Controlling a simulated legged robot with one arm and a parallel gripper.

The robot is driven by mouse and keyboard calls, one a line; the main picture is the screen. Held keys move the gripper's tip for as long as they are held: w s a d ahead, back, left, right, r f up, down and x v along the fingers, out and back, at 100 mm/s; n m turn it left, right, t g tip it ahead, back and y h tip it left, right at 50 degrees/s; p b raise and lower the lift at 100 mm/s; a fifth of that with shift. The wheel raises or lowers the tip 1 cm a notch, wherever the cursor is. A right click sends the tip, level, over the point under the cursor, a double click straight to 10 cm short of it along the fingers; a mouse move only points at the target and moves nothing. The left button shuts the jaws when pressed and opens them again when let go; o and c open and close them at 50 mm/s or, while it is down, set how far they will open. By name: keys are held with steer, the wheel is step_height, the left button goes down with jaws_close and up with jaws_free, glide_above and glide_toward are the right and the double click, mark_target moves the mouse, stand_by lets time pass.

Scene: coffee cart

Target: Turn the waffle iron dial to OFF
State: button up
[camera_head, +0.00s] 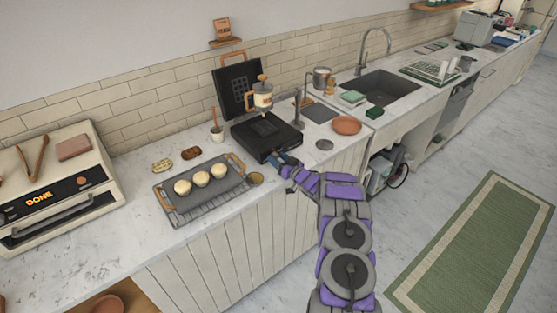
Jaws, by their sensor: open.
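The waffle iron (266,138) is a black, square appliance on the counter, with its lid (237,90) raised and tilted back. A tan handle tops the lid. My gripper (284,161) is at the front right side of the waffle iron's base, very close to it. I cannot tell whether it touches. The dial is not visible; my gripper and arm may cover it. The fingers are small and dark here, and they hold nothing I can see.
An orange plate (347,125) and the sink (385,87) are to the right.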

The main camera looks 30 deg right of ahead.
steer(key=shift+c, duration=0.3)
steer(key=c, duration=1)
steer(key=n, duration=0.5)
steer(key=shift+p, duration=0.4)
steer(key=o, duration=1.1)
steer(key=shift+c, duration=0.2)
steer(key=s+d+p, duration=0.1)
steer(key=s+d, duration=0.1)
steer(key=s, duration=1.5)
steer(key=shift+d+p, duration=0.15)
steer(key=shift+p, duration=0.25)
steer(key=shift+r, duration=0.1)
